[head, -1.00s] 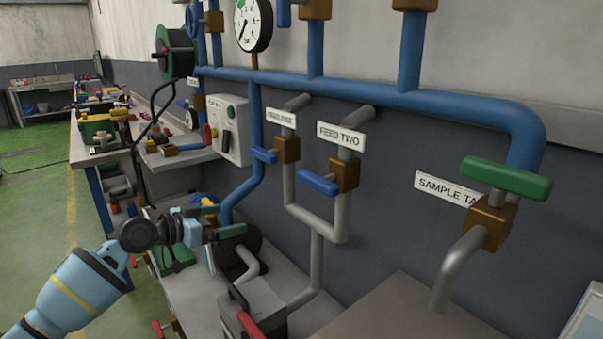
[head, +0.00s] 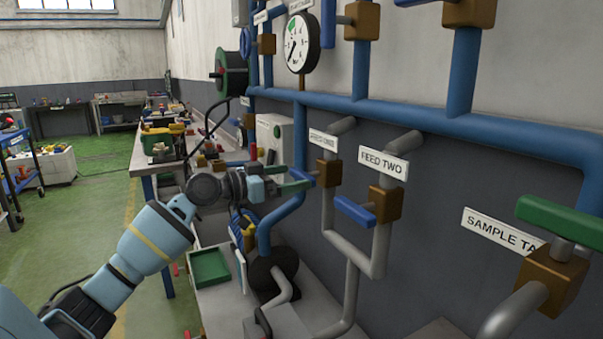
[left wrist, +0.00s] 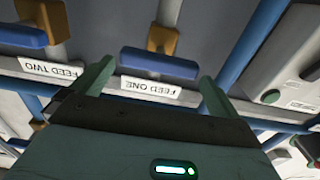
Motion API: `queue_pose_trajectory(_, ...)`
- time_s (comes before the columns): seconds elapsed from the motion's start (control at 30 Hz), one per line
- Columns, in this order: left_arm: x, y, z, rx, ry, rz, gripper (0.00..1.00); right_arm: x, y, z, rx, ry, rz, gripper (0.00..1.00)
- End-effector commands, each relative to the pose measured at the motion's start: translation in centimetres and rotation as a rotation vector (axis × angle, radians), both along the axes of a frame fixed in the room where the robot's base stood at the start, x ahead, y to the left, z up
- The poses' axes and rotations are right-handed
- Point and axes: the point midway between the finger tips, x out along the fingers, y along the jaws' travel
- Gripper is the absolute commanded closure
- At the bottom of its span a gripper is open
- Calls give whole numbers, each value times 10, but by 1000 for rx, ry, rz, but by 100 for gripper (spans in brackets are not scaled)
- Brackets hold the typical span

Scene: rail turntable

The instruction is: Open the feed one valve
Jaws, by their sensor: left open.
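The feed one valve has a brass body (head: 328,173) on a grey pipe, under a white label (head: 323,140). In the left wrist view its blue handle (left wrist: 158,63) lies sideways, just ahead of the fingertips and roughly within the gap between them. My left gripper (head: 299,181) is open and empty, close to the left of the valve. The gripper also shows in the left wrist view (left wrist: 154,83), with its green fingers spread. In the head view the fingers largely cover the feed one handle. Contact cannot be told. My right gripper is not in view.
The feed two valve (head: 385,204), with a blue handle (head: 354,211), stands close to the right. The sample tap's green handle (head: 560,219) is farther right. A pressure gauge (head: 301,43) and blue pipes run above. A green tray (head: 209,268) sits below my left arm.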

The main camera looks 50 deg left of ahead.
Motion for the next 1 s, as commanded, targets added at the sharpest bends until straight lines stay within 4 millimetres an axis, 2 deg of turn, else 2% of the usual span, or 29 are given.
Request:
queue_pose_trajectory(0.33, 32, -9, 2, -2, -2, 1, 0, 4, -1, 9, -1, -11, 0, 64)
queue_pose_trajectory(0.77, 37, -11, 0, 0, 1, 1, 0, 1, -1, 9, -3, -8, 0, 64)
queue_pose_trajectory(1.0, 37, -11, 0, 0, 1, 1, 28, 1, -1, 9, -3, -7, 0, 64)
